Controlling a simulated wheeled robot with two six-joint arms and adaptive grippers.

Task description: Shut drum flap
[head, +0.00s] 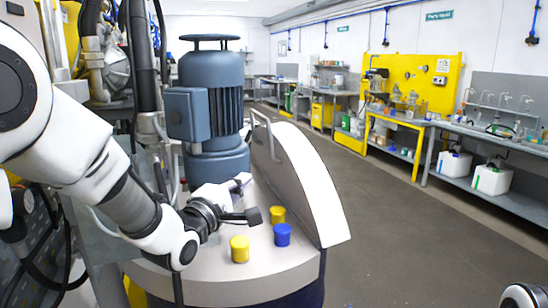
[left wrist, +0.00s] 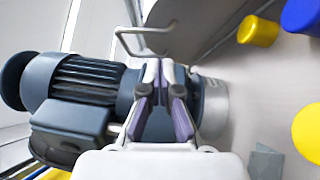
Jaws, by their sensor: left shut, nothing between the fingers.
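The drum flap (head: 305,185) is a pale half-round panel standing raised on the right half of the drum lid (head: 215,288). A grey bar handle (head: 266,138) is on its motor-facing side; the handle also shows in the left wrist view (left wrist: 140,42), near the top. My left gripper (head: 243,179) is shut and empty, over the lid between the motor and the flap. Its fingers (left wrist: 162,72) point toward the handle in the left wrist view and look apart from it. The flap (left wrist: 205,22) fills the top of that view.
A blue-grey motor (head: 208,110) stands on the lid, close behind my left gripper. Two yellow caps (head: 239,249) (head: 278,214) and a blue cap (head: 282,235) sit on the lid before the flap. Open floor (head: 400,235) lies to the right, then benches.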

